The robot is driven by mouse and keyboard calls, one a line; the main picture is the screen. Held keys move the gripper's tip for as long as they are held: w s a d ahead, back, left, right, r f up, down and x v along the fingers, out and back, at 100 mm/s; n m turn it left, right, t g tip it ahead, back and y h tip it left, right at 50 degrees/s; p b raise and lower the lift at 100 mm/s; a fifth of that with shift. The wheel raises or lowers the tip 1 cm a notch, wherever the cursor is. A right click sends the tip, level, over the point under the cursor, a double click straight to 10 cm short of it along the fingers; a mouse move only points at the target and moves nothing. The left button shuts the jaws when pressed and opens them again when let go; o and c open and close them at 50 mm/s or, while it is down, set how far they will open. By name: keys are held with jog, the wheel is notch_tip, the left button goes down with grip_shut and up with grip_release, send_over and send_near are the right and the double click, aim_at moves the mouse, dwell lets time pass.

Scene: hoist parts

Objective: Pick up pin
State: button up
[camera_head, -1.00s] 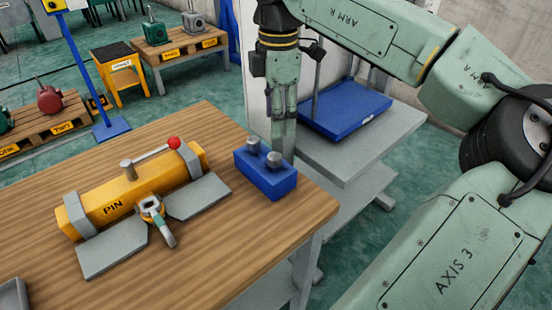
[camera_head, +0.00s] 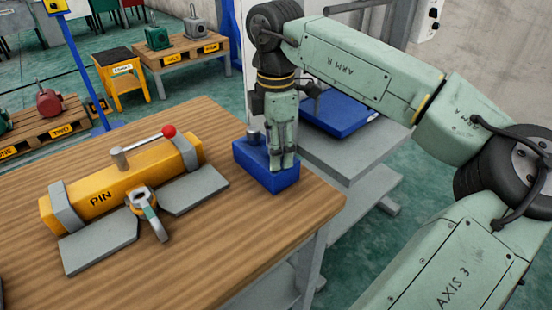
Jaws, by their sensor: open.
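A blue block (camera_head: 262,178) stands near the right edge of the wooden table. One grey pin (camera_head: 254,138) stands upright in its left part. My gripper (camera_head: 283,162) points down over the right part of the block, in front of where a second pin stood in view before; that pin is now hidden behind the fingers. I cannot tell whether the fingers touch it. My gripper is open. A yellow fixture marked PIN (camera_head: 125,187) lies on the table to the left, with a grey post (camera_head: 119,157) and a red-knobbed lever on top.
A shackle-like metal piece (camera_head: 147,212) sits at the fixture's front between two grey plates. The wooden table (camera_head: 235,240) is bare in front of the block. A grey stand with a blue tray (camera_head: 345,112) is behind my gripper.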

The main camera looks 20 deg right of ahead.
jog(key=shift+r, duration=0.1)
jog(key=shift+c, duration=0.4)
grip_shut()
